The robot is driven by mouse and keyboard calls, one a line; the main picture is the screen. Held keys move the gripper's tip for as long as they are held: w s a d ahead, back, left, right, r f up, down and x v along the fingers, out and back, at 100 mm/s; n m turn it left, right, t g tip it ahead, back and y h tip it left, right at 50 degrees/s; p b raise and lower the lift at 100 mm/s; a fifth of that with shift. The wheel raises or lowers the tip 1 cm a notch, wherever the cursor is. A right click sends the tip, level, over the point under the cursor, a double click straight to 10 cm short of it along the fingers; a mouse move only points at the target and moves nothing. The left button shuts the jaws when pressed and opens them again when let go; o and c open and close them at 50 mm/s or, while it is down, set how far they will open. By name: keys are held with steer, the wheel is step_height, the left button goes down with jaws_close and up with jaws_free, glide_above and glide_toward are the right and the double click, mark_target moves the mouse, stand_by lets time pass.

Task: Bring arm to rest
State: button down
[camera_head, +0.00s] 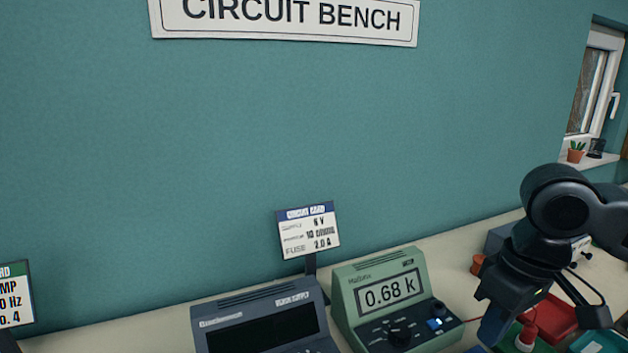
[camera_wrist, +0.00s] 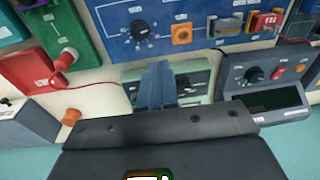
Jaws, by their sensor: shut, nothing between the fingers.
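My arm comes in from the right in the head view, its dark wrist above the bench. My gripper (camera_head: 492,328) points down toward the bench, right of the green meter (camera_head: 385,300). The meter's display reads 0.68 k. In the wrist view the blue-grey fingers of my gripper (camera_wrist: 158,75) are together with nothing between them. They overlap the green meter (camera_wrist: 195,82) in that view; I see no clear contact.
A dark bench supply (camera_head: 262,318) stands left of the meter, with a circuit card (camera_head: 308,231) behind. A blue panel (camera_wrist: 205,22) with knobs and a green board with a red plug (camera_wrist: 65,60) lie close by.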

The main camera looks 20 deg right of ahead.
steer(key=w+a+r+m+t+y, duration=0.1)
steer(key=w+a+r+t+y, duration=0.3)
steer(key=a, duration=0.5)
steer(key=w+a+r+m+t+y, duration=0.1)
steer(key=w+a+r+t+y, duration=0.3)
steer(key=a, duration=0.6)
steer(key=w+a+r+t+y, duration=0.2)
steer(key=w+a+r+t, duration=0.3)
steer(key=a, duration=0.4)
steer(key=s+d+f+m+t+h, duration=0.35)
steer(key=s+f+m+h, duration=0.5)
steer(key=s+f, duration=0.75)
steer(key=s+d+f+n+g+h, duration=0.1)
steer(key=s+d+n, duration=0.3)
steer(key=s, duration=0.7)
steer(key=s+d+f+n+g+h, duration=0.1)
steer(key=s+d+n, duration=0.3)
steer(key=s, duration=0.8)
steer(key=shift+d+f+n+g, duration=0.25)
steer(key=shift+n+g, duration=0.1)
steer(key=shift+n, duration=0.5)
